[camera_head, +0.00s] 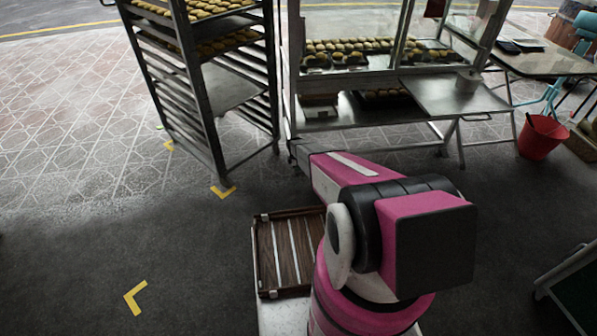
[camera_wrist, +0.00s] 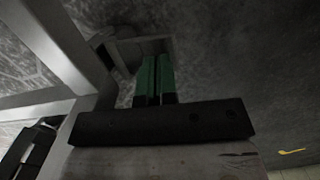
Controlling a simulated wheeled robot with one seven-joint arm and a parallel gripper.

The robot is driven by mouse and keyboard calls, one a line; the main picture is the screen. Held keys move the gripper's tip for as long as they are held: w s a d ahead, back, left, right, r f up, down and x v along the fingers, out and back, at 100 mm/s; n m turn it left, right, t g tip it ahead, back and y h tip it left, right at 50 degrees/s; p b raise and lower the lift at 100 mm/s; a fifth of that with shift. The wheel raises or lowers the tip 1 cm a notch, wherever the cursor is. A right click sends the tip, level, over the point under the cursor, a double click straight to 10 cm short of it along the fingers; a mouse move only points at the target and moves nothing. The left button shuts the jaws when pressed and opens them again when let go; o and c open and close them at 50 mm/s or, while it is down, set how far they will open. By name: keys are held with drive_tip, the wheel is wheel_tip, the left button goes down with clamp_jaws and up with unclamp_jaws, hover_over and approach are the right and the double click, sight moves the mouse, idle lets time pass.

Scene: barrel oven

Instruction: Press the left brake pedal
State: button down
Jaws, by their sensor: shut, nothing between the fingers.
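In the wrist view my gripper (camera_wrist: 155,72) has its two green fingers side by side and closed. Just beyond the fingertips is a dark grey bracket-like part (camera_wrist: 128,46) close to the floor, beside a pale metal post (camera_wrist: 62,38). It may be the caster with the brake pedal, but the picture is too dark to tell. I cannot tell whether the fingertips touch it. In the head view my pink arm reaches to the foot of the display cart's (camera_head: 290,110) left leg; the gripper and any pedal are hidden there.
A tall tray rack (camera_head: 215,150) with buns stands close on the left. A metal side shelf (camera_head: 455,95) juts out on the cart's right. A red bucket (camera_head: 541,138) and a table (camera_head: 545,62) are farther right. Open floor lies at the front left.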

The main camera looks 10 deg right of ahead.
drive_tip(key=shift+f, duration=0.85)
drive_tip(key=shift+a, duration=0.1)
drive_tip(key=a, duration=0.1)
drive_tip(key=a+r, duration=0.1)
drive_tip(key=shift+w+a, duration=0.1)
drive_tip(key=shift+a, duration=0.3)
drive_tip(key=shift+r, duration=0.15)
wheel_tip(320, 180, up, 11)
drive_tip(key=a, duration=0.1)
drive_tip(key=shift+f, duration=0.2)
